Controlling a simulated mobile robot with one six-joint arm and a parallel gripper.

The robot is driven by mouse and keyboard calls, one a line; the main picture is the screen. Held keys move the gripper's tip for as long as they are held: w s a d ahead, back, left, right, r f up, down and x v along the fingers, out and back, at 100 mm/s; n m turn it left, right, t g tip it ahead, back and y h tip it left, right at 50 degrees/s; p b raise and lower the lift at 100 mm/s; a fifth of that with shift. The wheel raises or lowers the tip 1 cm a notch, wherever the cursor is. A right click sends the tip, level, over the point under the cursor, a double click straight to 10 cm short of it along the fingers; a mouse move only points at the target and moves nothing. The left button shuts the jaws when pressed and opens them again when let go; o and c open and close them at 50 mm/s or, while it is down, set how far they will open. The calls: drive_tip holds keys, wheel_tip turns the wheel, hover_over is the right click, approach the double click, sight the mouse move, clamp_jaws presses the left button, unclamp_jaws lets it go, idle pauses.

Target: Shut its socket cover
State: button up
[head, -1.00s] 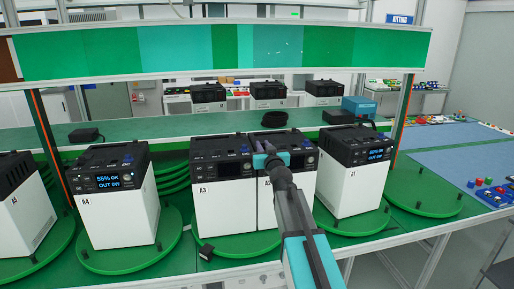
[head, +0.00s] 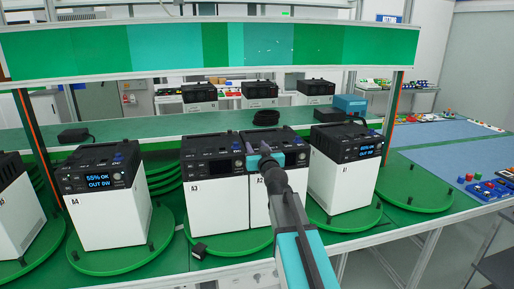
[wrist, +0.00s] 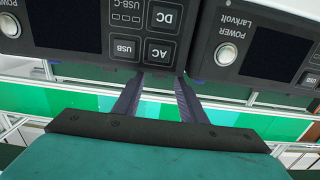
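The white power station marked A2 (head: 260,201) stands on a green turntable with its black top facing up, right of the twin unit A3 (head: 213,207). My gripper (head: 257,152) is over the top of A2, its dark purple fingers near the top front edge. In the wrist view the two fingers (wrist: 158,97) stand apart with nothing seen between them. Their tips end at the edge of a black panel (wrist: 140,34) with AC, DC and USB buttons; whether they touch it I cannot tell. I cannot make out a socket cover.
Unit A4 (head: 113,209) stands at the left with a lit display, and unit A1 (head: 338,180) at the right. An empty turntable (head: 415,194) is at the far right. A black coil (head: 266,118) and a green overhead board (head: 170,50) are behind.

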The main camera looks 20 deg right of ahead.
drive_tip(key=shift+w, duration=0.1)
drive_tip(key=shift+s, duration=0.25)
drive_tip(key=s+b, duration=0.3)
drive_tip(key=s, duration=0.5)
drive_tip(key=shift+s+a+f+b, duration=0.15)
drive_tip(key=shift+s+f+b, duration=0.05)
drive_tip(key=shift+b, duration=0.15)
drive_tip(key=shift+s+b, duration=0.1)
drive_tip(key=shift+b, duration=0.2)
drive_tip(key=s+b, duration=0.2)
drive_tip(key=b, duration=0.3)
drive_tip(key=shift+s, duration=0.15)
drive_tip(key=s+b, duration=0.1)
drive_tip(key=b, duration=0.1)
drive_tip(key=shift+a+b, duration=0.15)
drive_tip(key=shift+b, duration=0.15)
drive_tip(key=s+b, duration=0.1)
drive_tip(key=b, duration=0.2)
drive_tip(key=shift+s, duration=0.15)
drive_tip(key=shift+s+r, duration=0.1)
drive_tip(key=shift+r, duration=0.05)
